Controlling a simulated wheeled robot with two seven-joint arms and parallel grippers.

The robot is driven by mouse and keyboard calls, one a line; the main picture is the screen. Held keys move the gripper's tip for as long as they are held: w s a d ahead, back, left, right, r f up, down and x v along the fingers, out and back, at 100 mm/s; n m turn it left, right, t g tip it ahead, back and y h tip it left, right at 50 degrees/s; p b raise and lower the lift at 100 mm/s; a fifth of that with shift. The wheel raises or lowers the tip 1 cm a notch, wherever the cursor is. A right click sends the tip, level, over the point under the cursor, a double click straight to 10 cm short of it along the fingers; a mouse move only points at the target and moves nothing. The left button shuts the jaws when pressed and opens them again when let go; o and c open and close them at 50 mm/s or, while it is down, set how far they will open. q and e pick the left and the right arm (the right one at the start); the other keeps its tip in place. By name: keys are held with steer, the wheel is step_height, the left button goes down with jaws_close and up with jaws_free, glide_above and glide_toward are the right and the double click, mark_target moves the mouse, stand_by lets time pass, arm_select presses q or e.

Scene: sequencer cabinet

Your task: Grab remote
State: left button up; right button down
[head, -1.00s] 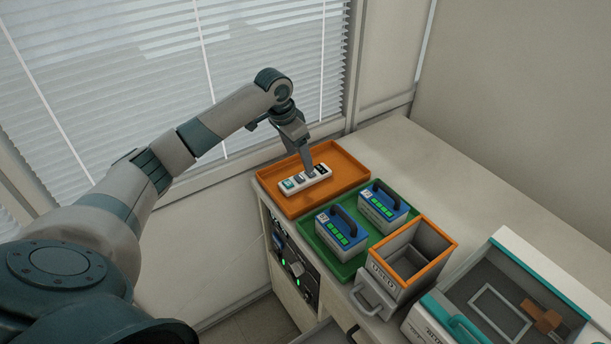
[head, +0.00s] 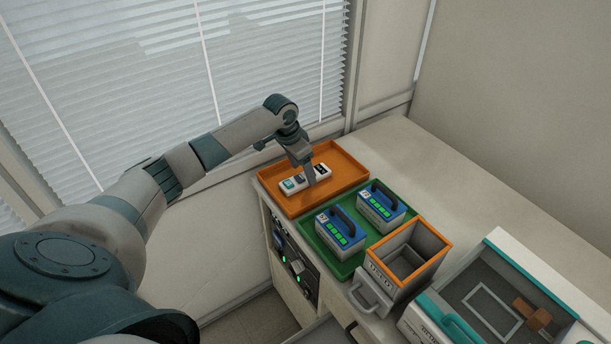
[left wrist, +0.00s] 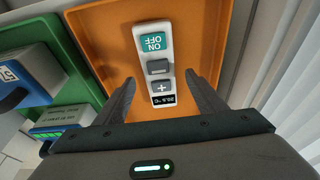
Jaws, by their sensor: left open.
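The remote (head: 293,184) is a white bar with a teal ON/OFF button, grey buttons and a small dark display. It lies in the orange tray (head: 345,158) on the cabinet top. My left gripper (head: 310,178) is over the display end of the remote, pointing down. In the left wrist view the remote (left wrist: 154,50) runs up between the two fingers of my left gripper (left wrist: 160,90), which are apart on either side of its display end, with gaps showing. My right gripper is not in view.
A green tray (head: 352,263) with two blue battery-like boxes (head: 342,229) (head: 381,206) stands beside the orange tray. An orange-rimmed open bin (head: 408,254) and a teal-edged box (head: 490,300) are further right. The back of the counter (head: 440,180) is clear. A window with blinds is behind.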

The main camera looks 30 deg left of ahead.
arm_select(q)
steer(key=shift+x, duration=1.05)
steer(key=c, duration=1.2)
